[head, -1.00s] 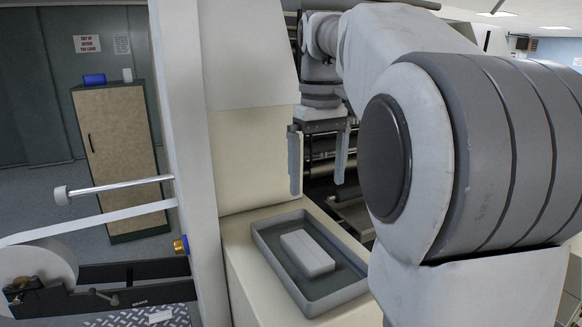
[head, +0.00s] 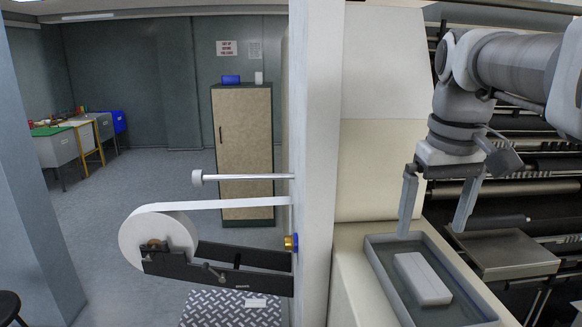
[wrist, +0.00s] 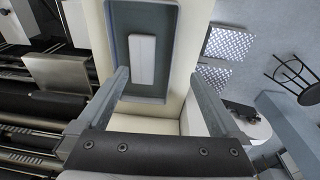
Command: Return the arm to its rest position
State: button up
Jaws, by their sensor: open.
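The tray (head: 392,290) sits on a cream ledge and holds a white block (head: 422,279). In the wrist view the block (wrist: 142,60) lies in the tray (wrist: 172,18), apart from both fingers. My arm comes in from the upper right of the head view.
A white upright panel (head: 318,160) stands left of the tray. A paper roll (head: 150,238) on a dark bracket is beyond it. Rollers and a metal plate (head: 497,252) are right of my gripper. A cabinet (head: 243,145) and open floor lie at the back left.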

jog(key=s+a+f+t, duration=0.4)
jog(key=s+a+f, duration=0.4)
jog(key=s+f, duration=0.3)
notch_tip(320, 180, down, 2)
jog(key=shift+s+f+m+b, duration=0.2)
jog(key=shift+s+m+b, duration=0.1)
jog(key=shift+s+b, duration=0.1)
jog(key=shift+d, duration=0.15)
